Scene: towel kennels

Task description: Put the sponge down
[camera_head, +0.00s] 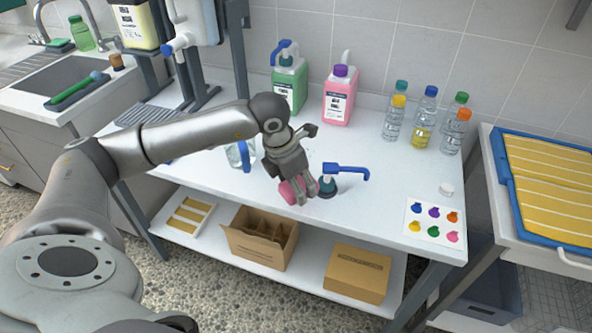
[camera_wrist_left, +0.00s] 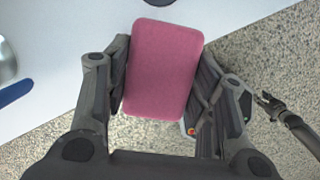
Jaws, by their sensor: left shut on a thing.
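The pink sponge (camera_head: 289,192) is in the jaws of my left gripper (camera_head: 299,190), above the front part of the white table (camera_head: 395,226). In the left wrist view the sponge (camera_wrist_left: 163,67) is a rounded rectangle between the two dark fingers of my left gripper (camera_wrist_left: 163,88). It overlaps the table's front edge in that view, with speckled floor beyond. The gripper hides part of the sponge in the head view. I cannot tell the exact height above the table.
A clear jug with a blue handle (camera_head: 240,154) is left. Green (camera_head: 289,86) and pink (camera_head: 340,98) jugs and several bottles line the back. A color-dot card (camera_head: 434,220) lies right.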

